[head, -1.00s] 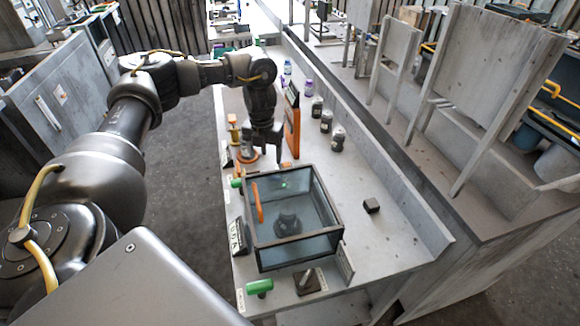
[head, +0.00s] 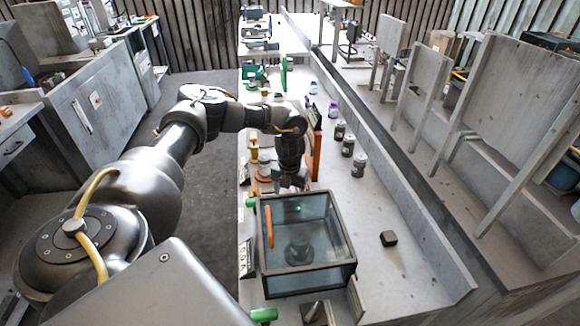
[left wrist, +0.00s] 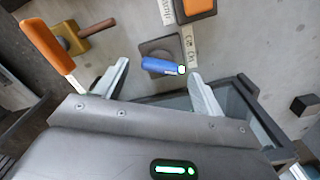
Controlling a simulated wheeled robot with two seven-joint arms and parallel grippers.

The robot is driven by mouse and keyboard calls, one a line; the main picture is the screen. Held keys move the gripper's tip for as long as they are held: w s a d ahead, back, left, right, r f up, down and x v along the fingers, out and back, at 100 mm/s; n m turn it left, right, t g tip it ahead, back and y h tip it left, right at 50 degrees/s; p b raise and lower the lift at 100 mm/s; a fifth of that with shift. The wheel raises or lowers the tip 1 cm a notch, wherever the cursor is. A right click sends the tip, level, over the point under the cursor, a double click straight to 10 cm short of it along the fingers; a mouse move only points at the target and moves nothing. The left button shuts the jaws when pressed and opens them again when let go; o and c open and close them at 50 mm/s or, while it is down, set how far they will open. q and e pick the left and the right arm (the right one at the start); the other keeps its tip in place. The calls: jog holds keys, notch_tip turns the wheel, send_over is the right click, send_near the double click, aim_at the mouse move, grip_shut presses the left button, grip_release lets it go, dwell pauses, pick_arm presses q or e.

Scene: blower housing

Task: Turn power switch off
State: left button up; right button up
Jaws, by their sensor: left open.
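My left gripper (head: 291,184) hangs low over the bench just behind the glass-sided box (head: 305,284) in the head view. In the left wrist view the left gripper (left wrist: 160,87) is open, its two fingers apart with nothing held. A blue handle (left wrist: 158,66) on a square grey base shows just beyond and between the fingertips. A white label (left wrist: 188,42) with partly readable lettering lies beside it. An orange lever (left wrist: 47,55) stands at the left. No label clearly reads as the power switch, so I cannot tell which control it is. My right gripper is not in view.
An orange panel (head: 316,150) stands close to the right of the left arm. Dark-lidded bottles (head: 348,145) line the bench's right side. A black cube (head: 388,238) sits right of the box. A green handle (head: 264,315) is at the near edge. The bench right of the box is mostly clear.

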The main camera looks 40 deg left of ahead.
pick_arm(q)
jog(key=shift+f, duration=1.05)
jog(key=c, duration=1)
